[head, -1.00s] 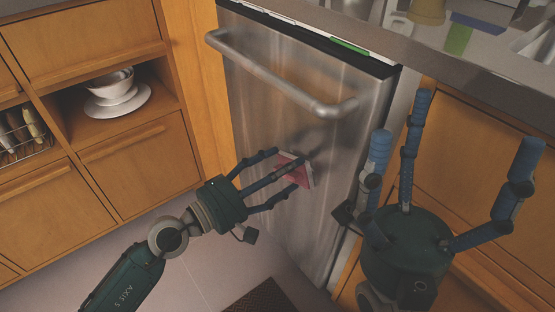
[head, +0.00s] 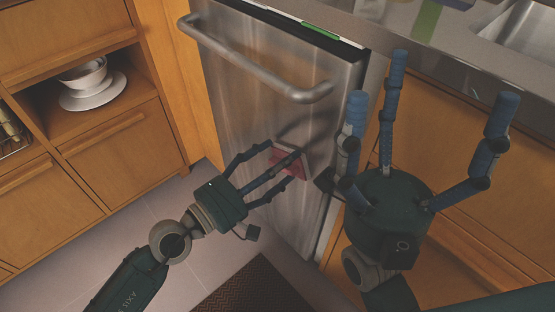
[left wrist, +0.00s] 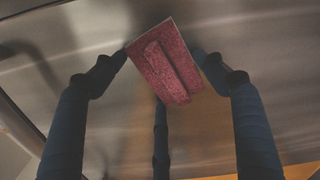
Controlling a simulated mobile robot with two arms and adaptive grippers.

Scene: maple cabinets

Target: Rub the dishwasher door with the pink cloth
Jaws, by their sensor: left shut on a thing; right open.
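The dishwasher door (head: 225,95) is a stainless steel panel with a bar handle (head: 255,70) across its top, and it looks closed. My left gripper (head: 283,165) is shut on the pink cloth (head: 287,161), a flat pad with a pale edge, at the door's right part below the handle. In the left wrist view the pink cloth (left wrist: 165,62) is between the fingertips, in front of the steel surface. I cannot tell whether it touches the door. My right gripper (head: 425,115) is open and empty, fingers up, right of the door.
A counter with a sink (head: 520,30) runs above at the right. Wooden cabinets (head: 120,150) stand at the left, with a white bowl and plate (head: 90,85) in an open shelf. A dark mat (head: 255,290) lies on the tiled floor.

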